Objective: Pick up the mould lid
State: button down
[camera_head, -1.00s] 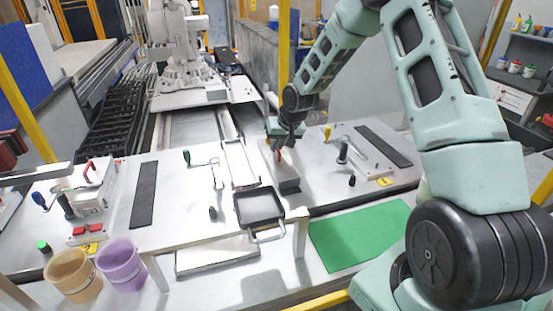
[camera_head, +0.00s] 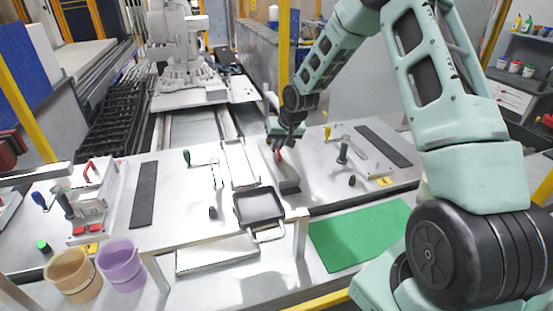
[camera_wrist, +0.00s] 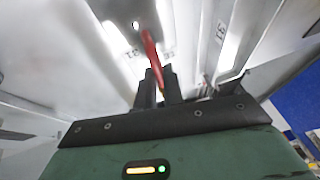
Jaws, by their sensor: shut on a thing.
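My gripper (camera_head: 279,150) is at the middle right of the long table, pointing down. In the wrist view its two dark fingers (camera_wrist: 160,88) are closed around a red handle (camera_wrist: 151,48). My fingers hide part of the handle. The lid's lower edge is close to the table, and I cannot tell whether it touches what is under it.
A dark square tray (camera_head: 259,206) with a handle lies left of the lid. A clamp with a black grip (camera_head: 343,152) stands to the right. A green mat (camera_head: 360,233) lies in front. Orange (camera_head: 74,275) and purple (camera_head: 121,265) buckets stand at the front left.

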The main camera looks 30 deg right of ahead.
jog(key=shift+r, duration=0.1)
dwell(0.3)
notch_tip(320, 180, up, 10)
jog(key=b, duration=0.3)
dwell(0.7)
